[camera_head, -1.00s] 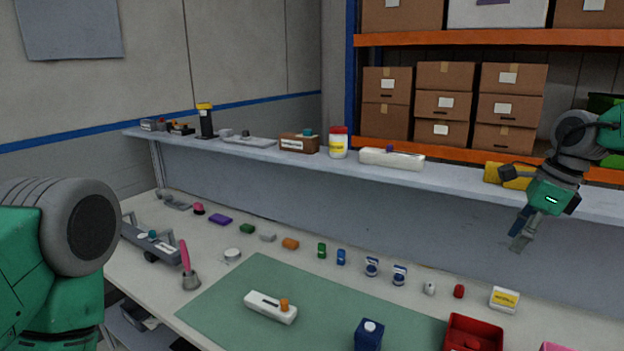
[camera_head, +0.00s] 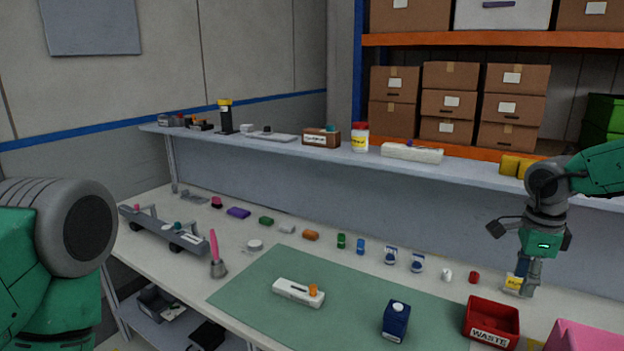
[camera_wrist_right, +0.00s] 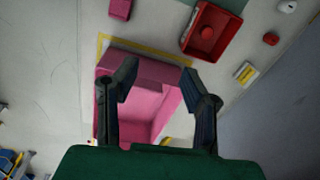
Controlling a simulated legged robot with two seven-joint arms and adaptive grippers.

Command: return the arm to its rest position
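My right arm comes in from the right in the head view. Its gripper (camera_head: 531,282) points down over the right part of the bench and partly covers a white and yellow box (camera_head: 513,286). In the right wrist view the gripper (camera_wrist_right: 158,78) is open and empty, its two fingers apart above a pink bin (camera_wrist_right: 150,112). My left arm shows only as a large green and grey link at the left edge of the head view; the left gripper is out of view.
A red waste bin (camera_head: 484,334) stands beside the pink bin (camera_head: 590,336). Several small items line the bench below the raised shelf (camera_head: 290,146).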

